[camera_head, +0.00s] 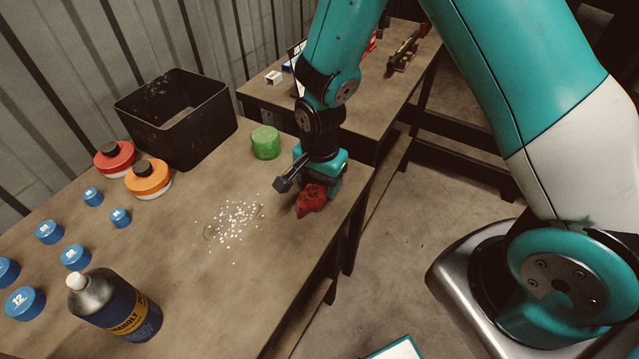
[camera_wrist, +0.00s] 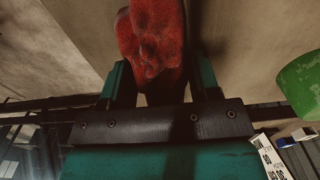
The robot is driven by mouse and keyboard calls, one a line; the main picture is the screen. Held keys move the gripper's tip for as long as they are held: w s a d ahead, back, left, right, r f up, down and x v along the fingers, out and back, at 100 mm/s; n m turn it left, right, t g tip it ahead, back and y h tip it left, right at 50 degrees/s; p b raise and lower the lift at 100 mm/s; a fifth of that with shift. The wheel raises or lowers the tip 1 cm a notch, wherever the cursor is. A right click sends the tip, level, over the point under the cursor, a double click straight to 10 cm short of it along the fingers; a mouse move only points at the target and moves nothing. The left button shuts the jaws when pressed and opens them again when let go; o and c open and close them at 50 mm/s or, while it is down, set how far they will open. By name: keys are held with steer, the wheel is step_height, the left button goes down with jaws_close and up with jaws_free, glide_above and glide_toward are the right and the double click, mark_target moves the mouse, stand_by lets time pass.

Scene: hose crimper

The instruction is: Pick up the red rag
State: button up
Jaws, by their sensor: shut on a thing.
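The red rag (camera_head: 311,200) is a crumpled dark red lump near the right edge of the brown workbench. My gripper (camera_head: 318,187) is above it, pointing down, and covers its upper part in the head view. In the wrist view the red rag (camera_wrist: 153,42) sits between the two teal fingers of my gripper (camera_wrist: 160,82), which are shut on it. The head view does not clearly show whether the rag touches the bench top.
White granules (camera_head: 235,222) lie scattered left of the rag. A green round object (camera_head: 265,142) stands behind it. A black bin (camera_head: 178,118), red (camera_head: 115,158) and orange (camera_head: 148,180) lidded containers, blue caps (camera_head: 76,257) and a bottle (camera_head: 115,305) stand further left.

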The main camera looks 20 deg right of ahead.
step_height(320, 180, up, 20)
steer(key=shift+r+b, duration=0.1)
steer(key=shift+b, duration=0.75)
steer(key=shift+o, duration=0.8)
steer(key=shift+f, duration=0.2)
